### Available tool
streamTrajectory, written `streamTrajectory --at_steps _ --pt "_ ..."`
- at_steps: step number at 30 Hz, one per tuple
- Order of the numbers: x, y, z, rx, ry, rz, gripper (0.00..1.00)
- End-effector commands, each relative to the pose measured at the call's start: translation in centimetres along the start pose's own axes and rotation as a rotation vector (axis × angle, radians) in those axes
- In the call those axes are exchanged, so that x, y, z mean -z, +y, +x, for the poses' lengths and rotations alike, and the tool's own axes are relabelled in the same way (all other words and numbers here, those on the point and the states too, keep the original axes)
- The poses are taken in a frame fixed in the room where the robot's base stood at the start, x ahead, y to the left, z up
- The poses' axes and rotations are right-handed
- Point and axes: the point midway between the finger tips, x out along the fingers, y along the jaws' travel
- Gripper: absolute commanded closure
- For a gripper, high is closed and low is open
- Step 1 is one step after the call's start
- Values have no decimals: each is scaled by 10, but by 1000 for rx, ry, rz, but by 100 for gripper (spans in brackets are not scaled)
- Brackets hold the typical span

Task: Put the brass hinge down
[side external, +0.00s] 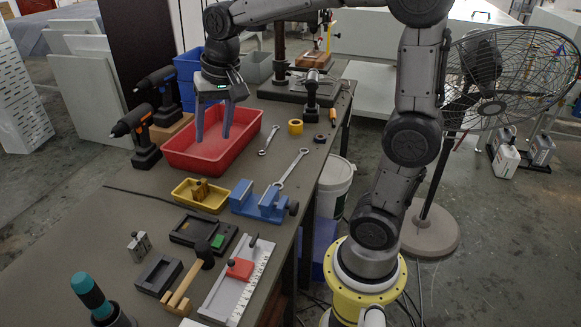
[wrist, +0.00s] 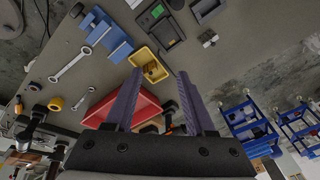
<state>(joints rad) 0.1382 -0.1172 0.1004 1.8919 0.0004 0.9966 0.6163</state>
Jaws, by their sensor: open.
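The brass hinge (side external: 200,189) appears to be the small brass-coloured piece in the yellow tray (side external: 182,194), left of the blue vise. In the wrist view the brass piece (wrist: 154,71) also shows inside the yellow tray (wrist: 137,57), beyond my fingertips. My gripper (side external: 212,138) is open, pointing down over the red bin (side external: 170,160), with nothing visible between its fingers. In the wrist view my gripper (wrist: 160,74) has its two purple fingers spread apart. The piece's exact shape is too small to tell.
A blue vise (side external: 262,203) with a wrench stands right of the yellow tray. Two drills (side external: 145,155) stand left of the red bin. Dark trays, a hammer (side external: 190,277) and a ruled plate (side external: 238,280) lie nearer the camera.

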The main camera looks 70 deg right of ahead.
Motion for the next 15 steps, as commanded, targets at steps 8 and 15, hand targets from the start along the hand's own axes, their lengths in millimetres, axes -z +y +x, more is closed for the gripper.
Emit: streamTrajectory --at_steps 8,15 --pt "-107 51 -36 87 119 -456 45" --pt "-157 84 -29 116 190 -700 45"
